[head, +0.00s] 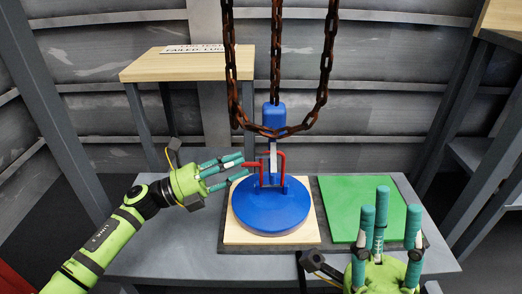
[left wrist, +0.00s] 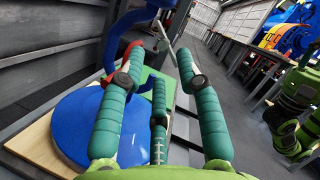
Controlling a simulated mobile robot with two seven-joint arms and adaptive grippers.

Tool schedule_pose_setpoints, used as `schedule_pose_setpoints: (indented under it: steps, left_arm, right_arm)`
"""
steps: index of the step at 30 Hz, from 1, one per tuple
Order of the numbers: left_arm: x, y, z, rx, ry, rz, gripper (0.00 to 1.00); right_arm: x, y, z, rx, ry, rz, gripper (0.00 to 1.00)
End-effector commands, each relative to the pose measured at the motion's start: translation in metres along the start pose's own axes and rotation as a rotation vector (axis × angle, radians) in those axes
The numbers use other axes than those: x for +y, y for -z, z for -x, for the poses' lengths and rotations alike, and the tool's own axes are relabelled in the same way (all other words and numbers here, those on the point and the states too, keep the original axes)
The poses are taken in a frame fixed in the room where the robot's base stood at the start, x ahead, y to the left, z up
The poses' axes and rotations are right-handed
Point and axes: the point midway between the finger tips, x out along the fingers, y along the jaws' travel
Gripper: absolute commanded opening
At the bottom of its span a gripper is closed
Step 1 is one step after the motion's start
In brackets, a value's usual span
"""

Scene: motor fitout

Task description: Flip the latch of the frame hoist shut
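The frame hoist shows in the head view as rusty chains (head: 328,62) meeting at a blue block (head: 274,115) above a round blue base (head: 270,212). A red latch handle (head: 281,162) and a grey bar (head: 273,150) stand between block and base. My left gripper (head: 242,168) is just left of the red handle, fingers spread and pointing at it. In the left wrist view the red part (left wrist: 131,50) is close to the left finger's tip; I cannot tell if they touch. The grey bar (left wrist: 163,38) shows beyond the fingertips. My right gripper (head: 382,190) is open and empty, fingers up.
The blue base sits on a wooden board (head: 238,239) on a grey table (head: 160,255). A green panel (head: 362,205) lies to its right. A wooden-topped stand (head: 150,67) with a sign is behind left. Chains hang above the base.

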Motion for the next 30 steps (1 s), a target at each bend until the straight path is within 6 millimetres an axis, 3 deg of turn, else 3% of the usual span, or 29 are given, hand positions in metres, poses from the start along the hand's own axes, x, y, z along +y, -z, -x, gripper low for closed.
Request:
schedule_pose_setpoints:
  steps: [12,23,24,26,27,30]
  left_arm:
    - [0.001,0.001,-0.058,-0.001,0.002,0.002,0.35]
    - [0.0,0.0,-0.067,-0.002,-0.001,0.003,0.35]
    - [0.0,0.0,-0.066,-0.002,-0.001,0.003,0.31]
    - [0.0,0.0,-0.066,-0.002,-0.001,0.003,0.07]
    - [0.0,0.0,-0.066,-0.002,-0.001,0.003,0.0]
    - [0.0,0.0,-0.066,-0.002,0.0,0.004,0.0]
  right_arm:
    - [0.007,0.007,0.01,0.078,-0.02,0.002,0.35]
    - [0.008,0.01,0.011,0.093,-0.023,0.003,0.35]
    - [0.008,0.01,0.011,0.093,-0.023,0.003,0.35]
    - [0.008,0.009,0.011,0.093,-0.023,0.003,0.35]
    - [0.008,0.009,0.011,0.093,-0.023,0.003,0.35]
    - [0.008,0.009,0.011,0.093,-0.023,0.003,0.35]
